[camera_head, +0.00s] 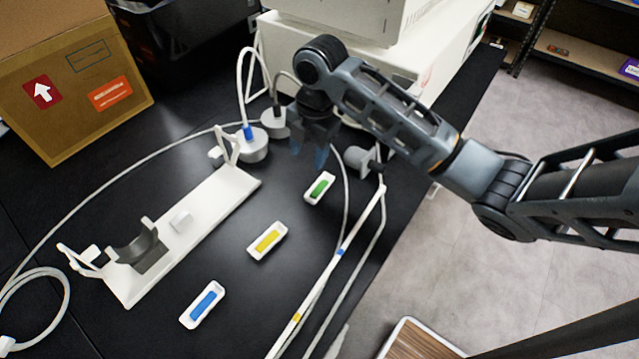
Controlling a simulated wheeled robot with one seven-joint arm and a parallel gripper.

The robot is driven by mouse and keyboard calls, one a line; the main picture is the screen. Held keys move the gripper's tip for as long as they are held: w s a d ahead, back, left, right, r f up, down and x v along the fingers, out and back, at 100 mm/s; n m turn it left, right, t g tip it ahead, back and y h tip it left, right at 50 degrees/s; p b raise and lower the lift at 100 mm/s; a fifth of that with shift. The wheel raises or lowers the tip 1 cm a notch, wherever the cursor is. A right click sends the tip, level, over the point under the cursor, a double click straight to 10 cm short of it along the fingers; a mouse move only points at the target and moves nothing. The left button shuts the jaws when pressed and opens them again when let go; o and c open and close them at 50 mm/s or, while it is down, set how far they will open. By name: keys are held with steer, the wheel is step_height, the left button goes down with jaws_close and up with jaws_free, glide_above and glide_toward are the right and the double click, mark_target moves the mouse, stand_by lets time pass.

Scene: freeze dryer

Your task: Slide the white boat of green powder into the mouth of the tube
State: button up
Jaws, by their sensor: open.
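The white boat of green powder (319,188) lies on the black table, right of centre, with the green strip inside it. My gripper (308,153) hangs over the table just behind this boat, fingers pointing down, open and apart from the boat. Its fingertips look bluish and blurred against the dark table. I cannot clearly make out the tube or its mouth. A long white stand (205,212) with upright end clips and a dark grey curved cradle (136,249) lies to the left.
White boats with yellow powder (267,241) and blue powder (203,304) lie nearer the front. White hoses and rods (345,243) run along the right. A grey flanged part (361,160) stands right of my gripper. A cardboard box (66,84) and white machine (345,45) stand behind.

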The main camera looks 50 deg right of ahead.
mark_target(328, 180)
steer(key=s+d+g, duration=0.1)
steer(key=s+d, duration=0.2)
steer(key=d, duration=0.1)
steer(key=shift+h, duration=0.3)
steer(key=shift+w+f+b, duration=0.15)
steer(key=shift+f+b, duration=1.25)
steer(key=shift+f, duration=0.8)
steer(key=shift+w+f+b, duration=0.1)
steer(key=shift+f+b, duration=1.25)
steer(key=shift+f, duration=0.8)
steer(key=shift+c, duration=0.2)
steer(key=c, duration=0.7)
steer(key=shift+r, duration=0.1)
steer(key=shift+c, duration=0.2)
steer(key=shift+r+p, duration=2.35)
steer(key=shift+r, duration=0.6)
